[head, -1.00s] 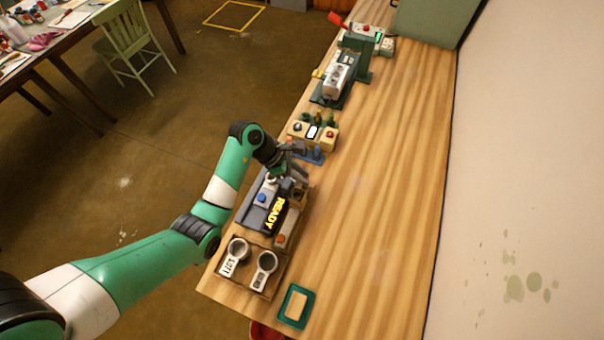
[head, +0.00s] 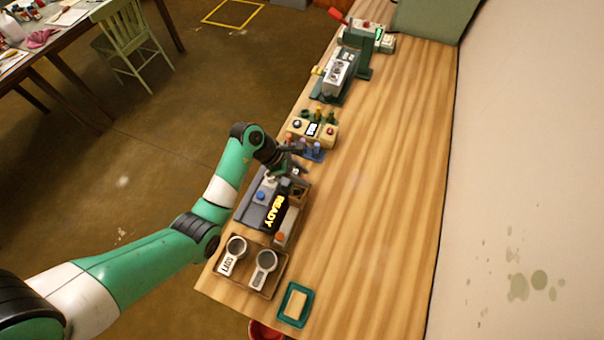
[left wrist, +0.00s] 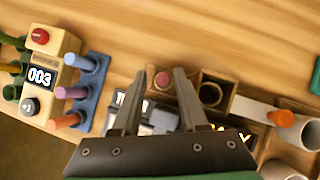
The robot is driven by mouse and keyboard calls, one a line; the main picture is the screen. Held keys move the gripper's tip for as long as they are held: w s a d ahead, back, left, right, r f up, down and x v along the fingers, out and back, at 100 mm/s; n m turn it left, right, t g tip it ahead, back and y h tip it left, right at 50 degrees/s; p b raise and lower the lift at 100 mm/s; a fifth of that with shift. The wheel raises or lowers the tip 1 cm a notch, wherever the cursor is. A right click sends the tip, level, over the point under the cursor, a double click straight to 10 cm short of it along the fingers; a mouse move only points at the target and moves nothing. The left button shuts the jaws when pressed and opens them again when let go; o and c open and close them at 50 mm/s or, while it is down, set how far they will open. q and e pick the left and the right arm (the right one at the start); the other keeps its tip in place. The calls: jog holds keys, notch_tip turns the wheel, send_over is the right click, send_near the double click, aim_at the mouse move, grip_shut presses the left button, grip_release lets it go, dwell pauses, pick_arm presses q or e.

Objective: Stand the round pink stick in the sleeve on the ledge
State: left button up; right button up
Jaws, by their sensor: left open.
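In the head view, my left gripper (head: 294,167) hangs over the near end of the blue rack and the far end of the holder. My right gripper is not seen.
A blue rack (left wrist: 97,74) holds orange and purple sticks, beside a counter box (left wrist: 50,52) reading 003. The bench's right side (head: 380,200) is clear.

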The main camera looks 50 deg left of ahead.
pick_arm(q)
jog(key=p+v, duration=0.3)
jog(key=v, duration=0.8)
jog(key=shift+r, duration=0.3)
jog(key=shift+s+a, duration=0.1)
dwell(0.6)
